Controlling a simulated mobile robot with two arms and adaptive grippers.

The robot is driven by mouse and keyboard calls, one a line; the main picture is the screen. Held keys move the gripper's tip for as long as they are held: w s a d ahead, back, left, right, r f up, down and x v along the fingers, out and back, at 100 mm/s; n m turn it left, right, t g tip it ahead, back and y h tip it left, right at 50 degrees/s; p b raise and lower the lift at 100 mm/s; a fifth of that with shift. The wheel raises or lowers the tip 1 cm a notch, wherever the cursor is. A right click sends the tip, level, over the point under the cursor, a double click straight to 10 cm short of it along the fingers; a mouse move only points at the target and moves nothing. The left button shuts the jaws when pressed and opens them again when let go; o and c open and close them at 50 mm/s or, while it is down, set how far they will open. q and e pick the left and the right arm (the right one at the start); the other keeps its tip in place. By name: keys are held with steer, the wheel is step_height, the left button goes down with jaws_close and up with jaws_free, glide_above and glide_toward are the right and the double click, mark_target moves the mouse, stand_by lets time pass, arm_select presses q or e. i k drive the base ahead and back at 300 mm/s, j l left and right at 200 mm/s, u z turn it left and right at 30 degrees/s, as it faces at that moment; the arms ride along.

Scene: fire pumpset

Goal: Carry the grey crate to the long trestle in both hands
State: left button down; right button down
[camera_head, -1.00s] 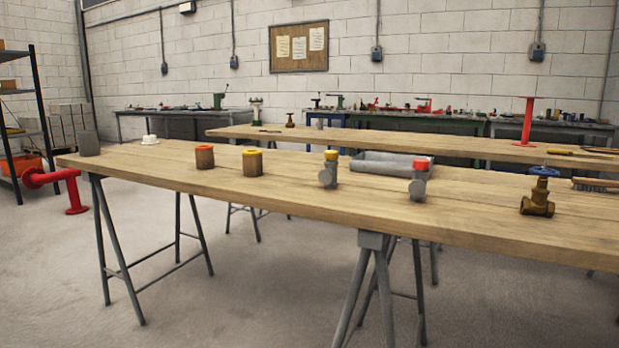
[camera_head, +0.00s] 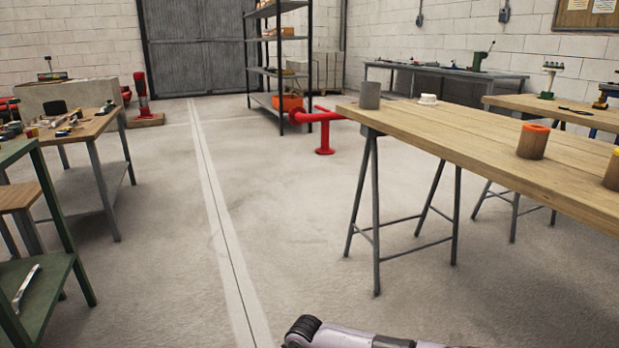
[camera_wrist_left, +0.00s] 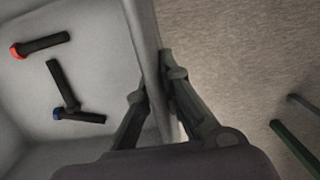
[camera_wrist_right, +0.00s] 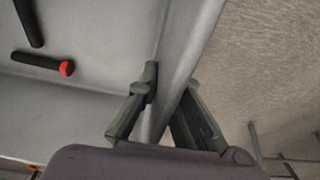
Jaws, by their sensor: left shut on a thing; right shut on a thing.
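The grey crate shows in both wrist views. In the left wrist view its wall (camera_wrist_left: 146,35) is between the fingers of my left gripper (camera_wrist_left: 158,85), which is shut on it. In the right wrist view my right gripper (camera_wrist_right: 170,90) is shut on another part of the crate wall (camera_wrist_right: 188,45). Black pieces with red or blue ends lie in the crate, including a red-ended one (camera_wrist_right: 40,62) and a blue-ended one (camera_wrist_left: 65,95). The head view shows neither crate nor grippers. A long wooden trestle table (camera_head: 470,135) stands at its right.
A grey cylinder (camera_head: 370,95), a white fitting (camera_head: 428,99) and an orange-topped cylinder (camera_head: 533,141) stand on the trestle table. A red pipe piece (camera_head: 324,130) stands on the floor beyond its left end. A green bench (camera_head: 50,275) is at left. The floor (camera_head: 270,210) between is clear.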

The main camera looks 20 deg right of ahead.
mark_target(447, 124)
steer(key=i+u, duration=0.15)
steer(key=i, duration=0.9)
steer(key=i+l+u, duration=0.1)
steer(key=i, duration=0.9)
steer(key=i+u, duration=0.1)
steer(key=i, duration=0.85)
steer(key=z, duration=3.3)
steer(key=i+j, duration=0.05)
